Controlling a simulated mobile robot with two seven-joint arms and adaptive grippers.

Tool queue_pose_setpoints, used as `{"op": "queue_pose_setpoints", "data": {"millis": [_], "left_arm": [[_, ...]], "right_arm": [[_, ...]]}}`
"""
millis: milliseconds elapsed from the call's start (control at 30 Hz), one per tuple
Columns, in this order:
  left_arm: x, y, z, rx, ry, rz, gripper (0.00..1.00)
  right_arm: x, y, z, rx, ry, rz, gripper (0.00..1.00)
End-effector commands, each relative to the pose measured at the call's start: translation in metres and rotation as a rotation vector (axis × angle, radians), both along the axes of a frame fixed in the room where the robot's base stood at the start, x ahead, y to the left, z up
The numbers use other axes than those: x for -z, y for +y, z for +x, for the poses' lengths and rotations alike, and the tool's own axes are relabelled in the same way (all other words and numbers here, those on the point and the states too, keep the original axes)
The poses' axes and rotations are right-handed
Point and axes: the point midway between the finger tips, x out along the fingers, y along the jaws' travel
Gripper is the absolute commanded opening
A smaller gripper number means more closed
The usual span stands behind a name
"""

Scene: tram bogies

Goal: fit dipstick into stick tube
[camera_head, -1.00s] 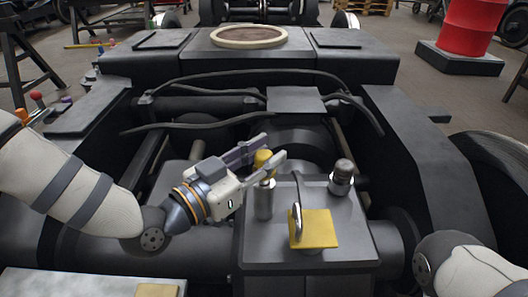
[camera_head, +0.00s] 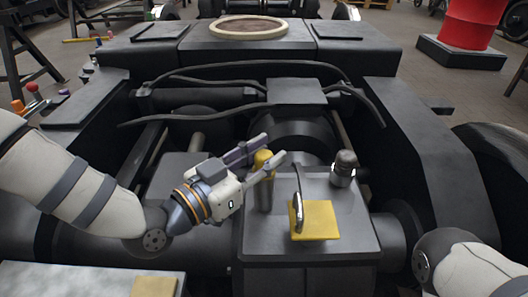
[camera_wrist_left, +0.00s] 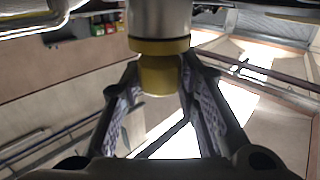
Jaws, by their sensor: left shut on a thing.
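The dipstick's yellow knob (camera_head: 262,158) stands upright at the top of the stick tube (camera_head: 265,196), a short metal cylinder on the dark gearbox (camera_head: 308,264). My left gripper (camera_head: 275,147) reaches in from the left, shut on the knob with one finger on each side. In the left wrist view the knob (camera_wrist_left: 158,76) lies between the textured fingers, with a yellow ring and the metal cylinder (camera_wrist_left: 160,18) above it in the picture. The stick itself does not show; how deep it sits I cannot tell. My right gripper is out of view.
A yellow plate (camera_head: 318,222) with a metal loop stands right of the tube. A dark-capped fitting (camera_head: 344,165) is behind it. Black hoses (camera_head: 205,115) cross the bogie frame. A tray (camera_head: 60,282) lies at the front left, a red drum (camera_head: 470,22) back right.

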Motion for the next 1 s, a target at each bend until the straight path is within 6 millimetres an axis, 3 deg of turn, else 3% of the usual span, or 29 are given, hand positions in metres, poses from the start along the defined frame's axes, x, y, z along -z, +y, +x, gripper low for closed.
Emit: {"op": "queue_pose_setpoints", "data": {"millis": [33,67,133,167,533,800,1000], "left_arm": [[0.002,0.0,0.0,0.0,0.0,0.0,0.0],[0.001,0.0,0.0,0.0,0.0,0.0,0.33],[0.001,0.0,0.0,0.0,-0.001,-0.001,0.49],[0.001,0.0,0.0,0.0,-0.001,-0.001,0.52],[0.002,0.007,-0.006,0.0,0.001,0.001,0.52],[0.001,0.057,-0.056,-0.003,0.001,0.0,0.52],[0.001,0.081,-0.081,0.0,0.0,0.0,0.52]], "right_arm": [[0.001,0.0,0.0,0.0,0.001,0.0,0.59],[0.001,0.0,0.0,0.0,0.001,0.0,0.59],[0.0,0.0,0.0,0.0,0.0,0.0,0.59],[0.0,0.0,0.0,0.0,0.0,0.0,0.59],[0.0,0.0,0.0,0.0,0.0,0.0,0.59],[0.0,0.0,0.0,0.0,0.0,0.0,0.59],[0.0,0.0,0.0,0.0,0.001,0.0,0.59]]}}
